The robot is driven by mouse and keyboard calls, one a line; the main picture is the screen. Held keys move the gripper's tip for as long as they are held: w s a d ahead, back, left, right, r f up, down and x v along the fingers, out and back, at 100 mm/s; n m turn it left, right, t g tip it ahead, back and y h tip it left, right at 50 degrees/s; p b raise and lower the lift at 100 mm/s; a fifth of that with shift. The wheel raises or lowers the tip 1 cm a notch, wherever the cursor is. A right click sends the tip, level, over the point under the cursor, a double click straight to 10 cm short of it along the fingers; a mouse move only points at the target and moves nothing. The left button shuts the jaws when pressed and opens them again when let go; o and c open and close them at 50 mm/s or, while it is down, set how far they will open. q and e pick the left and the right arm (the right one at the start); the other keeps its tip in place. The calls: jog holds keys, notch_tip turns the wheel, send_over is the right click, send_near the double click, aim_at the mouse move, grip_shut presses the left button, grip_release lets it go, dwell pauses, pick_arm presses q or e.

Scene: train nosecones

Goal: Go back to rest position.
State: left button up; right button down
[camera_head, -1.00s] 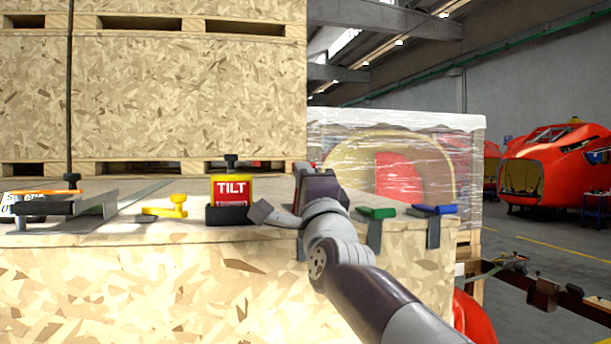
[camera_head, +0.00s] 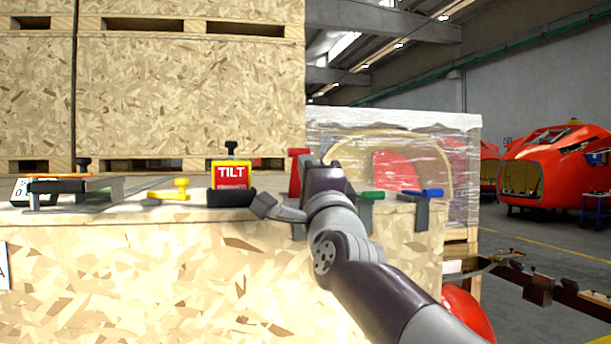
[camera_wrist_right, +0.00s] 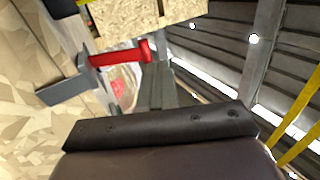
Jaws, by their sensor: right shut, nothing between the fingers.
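My right arm enters the head view from the lower right, and its dark wrist stands at the front edge of the wooden crate (camera_head: 180,275). In the right wrist view my right gripper (camera_wrist_right: 157,85) is shut and empty, its grey fingers pointing away from the camera. In the head view the wrist hides the fingertips. A red handle (camera_head: 297,172) stands just left of the wrist. The red handle also shows in the right wrist view (camera_wrist_right: 120,57), left of the fingers and apart from them. My left gripper is not in view.
On the crate top are a red TILT indicator (camera_head: 231,176), a yellow handle (camera_head: 172,190), a dark bracket (camera_head: 60,187), a green handle (camera_head: 370,195) and a blue handle (camera_head: 427,193). Stacked crates (camera_head: 190,90) rise behind. Open floor (camera_head: 540,240) lies right.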

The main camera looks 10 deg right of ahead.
jog(key=b+v, duration=0.3)
jog(key=v, duration=0.4)
jog(key=w+a+f+n+g+y, duration=0.1)
jog(key=w+a+f+n+g, duration=0.15)
jog(key=f+n, duration=0.45)
jog(key=w+a+f+n+g+y, duration=0.1)
jog(key=w+f+n+g+y, duration=0.2)
jog(key=f, duration=0.8)
jog(key=s+d+f+n+g+h+p, duration=0.15)
jog(key=f+g, duration=0.25)
jog(key=f, duration=0.5)
jog(key=s+f+n+g+h, duration=0.1)
jog(key=s+f+n+g, duration=0.15)
jog(key=f, duration=0.65)
pick_arm(q)
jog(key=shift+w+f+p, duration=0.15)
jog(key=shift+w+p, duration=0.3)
jog(key=shift+p, duration=0.7)
pick_arm(e)
jog(key=s+d+f+n+g+h, duration=0.1)
jog(key=s+f+g, duration=0.4)
jog(key=s+f, duration=0.5)
jog(key=s+d+f+n+g+h, duration=0.1)
jog(key=s+d+f+n+g, duration=0.1)
jog(key=s+d+f+g, duration=0.3)
jog(key=s+d+f, duration=0.1)
jog(key=s+f, duration=0.3)
jog(key=f, duration=0.2)
jog(key=shift+s+f+n, duration=0.2)
jog(key=shift+s+n, duration=0.2)
